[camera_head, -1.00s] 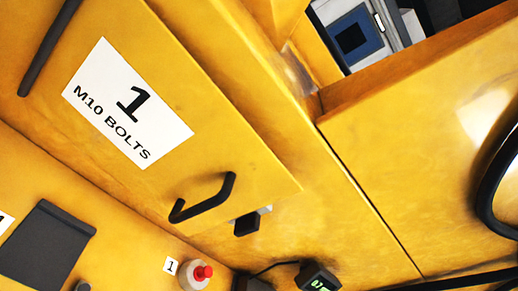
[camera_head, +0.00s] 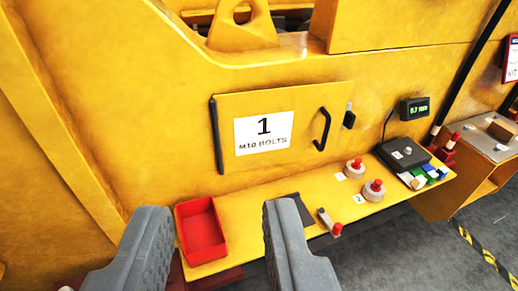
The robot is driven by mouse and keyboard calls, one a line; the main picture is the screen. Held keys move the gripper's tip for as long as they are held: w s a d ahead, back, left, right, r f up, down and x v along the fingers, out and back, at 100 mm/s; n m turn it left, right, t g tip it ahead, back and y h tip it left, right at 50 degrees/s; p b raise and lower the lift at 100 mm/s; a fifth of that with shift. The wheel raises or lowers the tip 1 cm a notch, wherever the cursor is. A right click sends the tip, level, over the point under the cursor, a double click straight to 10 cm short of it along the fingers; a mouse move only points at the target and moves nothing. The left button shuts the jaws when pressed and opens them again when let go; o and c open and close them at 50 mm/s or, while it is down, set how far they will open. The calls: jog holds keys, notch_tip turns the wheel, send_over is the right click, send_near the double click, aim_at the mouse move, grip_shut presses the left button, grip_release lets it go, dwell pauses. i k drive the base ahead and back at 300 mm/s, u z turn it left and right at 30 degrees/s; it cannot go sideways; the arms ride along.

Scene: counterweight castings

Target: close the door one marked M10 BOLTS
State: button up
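The yellow door one (camera_head: 292,108) is on the yellow casting wall in the upper middle of the view. It bears a white label with "1" and "M10 BOLTS". A dark hinge bar (camera_head: 217,136) runs down its left edge, and a black pull handle (camera_head: 322,130) is near its right edge. A small black latch piece (camera_head: 349,119) shows just beside the right edge. The door lies close to the wall; I cannot tell whether it is fully flush. My gripper (camera_head: 215,212) is open and empty, its two grey fingers wide apart, below and in front of the door.
A yellow ledge (camera_head: 262,198) below the door carries a red tray (camera_head: 201,232), red-topped knobs (camera_head: 373,190) marked 1 and 2, and a dark control box (camera_head: 405,153). A small green display (camera_head: 415,108) stands right of the door. Grey floor is free at lower right.

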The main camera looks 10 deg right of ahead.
aim_at(257, 130)
jog(key=u, duration=2.4)
jog(key=k, duration=0.95)
jog(key=z, duration=1.95)
jog(key=i, duration=1)
